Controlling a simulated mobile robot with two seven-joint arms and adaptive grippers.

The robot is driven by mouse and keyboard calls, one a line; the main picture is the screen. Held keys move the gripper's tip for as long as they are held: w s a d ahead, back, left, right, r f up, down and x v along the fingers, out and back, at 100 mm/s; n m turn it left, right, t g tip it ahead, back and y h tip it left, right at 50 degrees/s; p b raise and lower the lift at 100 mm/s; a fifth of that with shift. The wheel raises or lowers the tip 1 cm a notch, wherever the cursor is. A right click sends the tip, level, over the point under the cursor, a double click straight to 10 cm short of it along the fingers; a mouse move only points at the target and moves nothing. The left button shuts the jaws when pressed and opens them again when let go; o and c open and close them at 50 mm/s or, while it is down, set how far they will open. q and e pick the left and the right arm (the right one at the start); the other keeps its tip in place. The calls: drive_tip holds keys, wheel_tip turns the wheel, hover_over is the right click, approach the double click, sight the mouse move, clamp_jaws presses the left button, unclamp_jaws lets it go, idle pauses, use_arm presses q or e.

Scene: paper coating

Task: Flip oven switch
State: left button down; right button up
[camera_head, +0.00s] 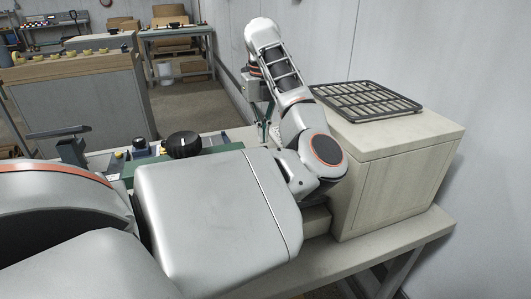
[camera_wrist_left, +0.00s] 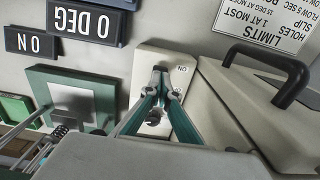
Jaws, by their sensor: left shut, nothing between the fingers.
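The oven (camera_head: 405,170) is the beige box at the right in the head view. In the left wrist view its switch plate (camera_wrist_left: 183,57) is a small pale panel with an upside-down "ON" label and a second label partly covered. My left gripper (camera_wrist_left: 160,76) is shut and empty, its teal fingers meeting in front of the plate, close to the labels. Whether the tips touch the switch cannot be told. In the head view my left gripper (camera_head: 264,130) points down beside the oven, mostly behind my arm. The switch is hidden there. My right gripper is not in view.
A dark wire rack (camera_head: 365,100) lies on the oven. A black handle (camera_wrist_left: 285,75) and a limits sign (camera_wrist_left: 270,22) sit right in the wrist view; display panels (camera_wrist_left: 85,20) sit left. A black round object (camera_head: 183,144) stands on the bench. A wall rises behind.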

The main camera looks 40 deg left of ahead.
use_arm(q)
drive_tip(key=shift+f+b, duration=0.5)
drive_tip(key=shift+f, duration=1)
use_arm(e)
drive_tip(key=shift+s+f, duration=0.45)
drive_tip(key=shift+f, duration=0.4)
idle(0.3)
use_arm(q)
drive_tip(key=shift+r+p, duration=1.3)
drive_tip(key=shift+r, duration=0.65)
drive_tip(key=shift+r+p, duration=1.2)
drive_tip(key=shift+r, duration=0.45)
use_arm(e)
drive_tip(key=w+r, duration=0.3)
drive_tip(key=r, duration=0.4)
drive_tip(key=shift+r+t, duration=0.4)
drive_tip(key=shift+f, duration=0.1)
